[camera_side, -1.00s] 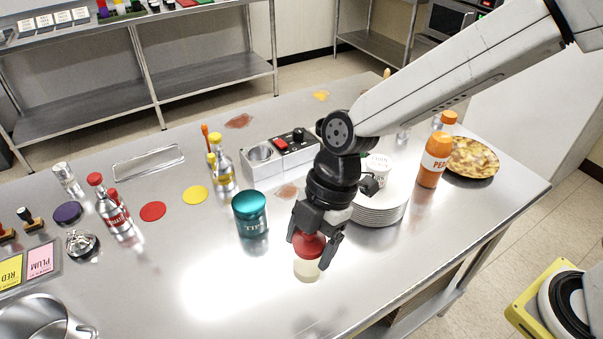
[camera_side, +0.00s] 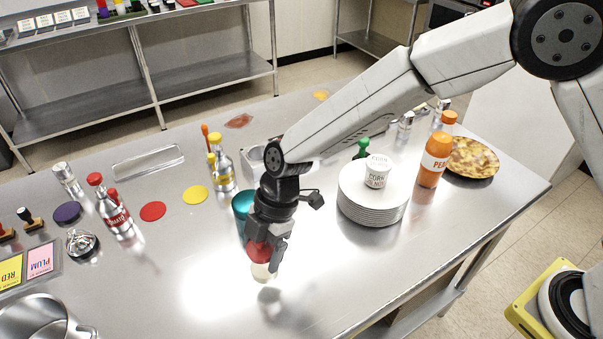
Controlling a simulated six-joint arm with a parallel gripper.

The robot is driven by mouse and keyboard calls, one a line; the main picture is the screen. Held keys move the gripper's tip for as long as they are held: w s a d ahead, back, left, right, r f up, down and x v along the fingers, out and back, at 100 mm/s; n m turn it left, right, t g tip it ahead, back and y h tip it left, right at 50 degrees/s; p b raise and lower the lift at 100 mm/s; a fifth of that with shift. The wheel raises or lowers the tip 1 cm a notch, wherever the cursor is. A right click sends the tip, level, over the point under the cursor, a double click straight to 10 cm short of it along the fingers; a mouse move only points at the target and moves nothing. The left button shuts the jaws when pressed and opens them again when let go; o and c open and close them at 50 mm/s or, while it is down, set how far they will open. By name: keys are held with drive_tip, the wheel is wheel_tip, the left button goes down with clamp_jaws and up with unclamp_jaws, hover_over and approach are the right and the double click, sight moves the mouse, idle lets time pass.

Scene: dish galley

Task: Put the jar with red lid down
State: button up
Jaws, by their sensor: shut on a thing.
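The jar with red lid (camera_side: 261,272) is in my gripper (camera_side: 263,254). The jaws are shut around its red lid (camera_side: 257,252), and the pale body hangs below them. A dark reflection on the steel shows a little below the jar, so it looks slightly raised off the counter (camera_side: 200,270). The teal tin (camera_side: 241,204) stands just behind my gripper and is partly hidden by it.
A stack of plates (camera_side: 359,211) with a white tub (camera_side: 377,170) stands to the right. An orange bottle (camera_side: 434,160) and a pizza (camera_side: 471,157) are farther right. Sauce bottles (camera_side: 113,212) and coloured discs are left. The front of the counter is clear.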

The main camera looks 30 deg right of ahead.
drive_tip(key=shift+w+f, duration=0.1)
drive_tip(key=shift+w+a+f, duration=0.2)
drive_tip(key=shift+f, duration=1.55)
drive_tip(key=shift+f, duration=0.1)
drive_tip(key=o, duration=1.3)
drive_tip(key=shift+o, duration=0.2)
drive_tip(key=v, duration=1.2)
drive_tip(key=shift+d, duration=0.1)
